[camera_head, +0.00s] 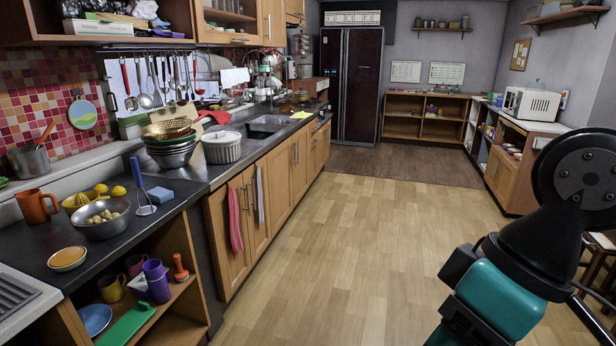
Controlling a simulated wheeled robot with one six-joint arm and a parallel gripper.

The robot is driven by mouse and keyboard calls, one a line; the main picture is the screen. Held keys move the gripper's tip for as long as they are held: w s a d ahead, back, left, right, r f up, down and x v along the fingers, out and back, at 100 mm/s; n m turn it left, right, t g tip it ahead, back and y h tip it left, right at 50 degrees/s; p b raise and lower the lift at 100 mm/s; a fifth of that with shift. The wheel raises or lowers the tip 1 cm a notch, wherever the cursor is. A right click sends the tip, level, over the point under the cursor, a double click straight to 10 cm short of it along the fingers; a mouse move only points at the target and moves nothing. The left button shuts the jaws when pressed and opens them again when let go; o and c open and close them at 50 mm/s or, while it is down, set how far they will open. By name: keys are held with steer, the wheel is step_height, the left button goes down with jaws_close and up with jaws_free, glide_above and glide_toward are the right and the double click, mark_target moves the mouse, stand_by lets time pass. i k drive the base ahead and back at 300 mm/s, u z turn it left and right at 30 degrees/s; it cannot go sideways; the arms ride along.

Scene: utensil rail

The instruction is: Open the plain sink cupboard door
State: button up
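The wooden base cupboards run along the left counter, below the sink (266,127). Two neighbouring doors carry cloths: a pink towel (235,219) hangs on one, and a grey-blue towel (260,194) hangs on the other. Just beyond them is a plain wooden door (279,185) with no cloth, roughly under the sink. It looks shut. Upright bar handles (295,152) show at its far edge, where it meets another plain door (300,168). I cannot tell for certain which plain door is the sink one. My arm shows at the right, but my gripper is out of view.
Open wooden floor (340,250) lies before the cupboards. An open shelf unit (186,325) with mugs and a plate stands near left. A dark fridge (356,85) stands at the back. A cabinet with a white microwave (532,104) and a stool (600,262) are at right.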

mark_target(279, 163)
steer(key=z, duration=0.55)
steer(key=i, duration=4.15)
steer(key=u, duration=0.75)
steer(key=i, duration=1.15)
steer(key=u, duration=0.4)
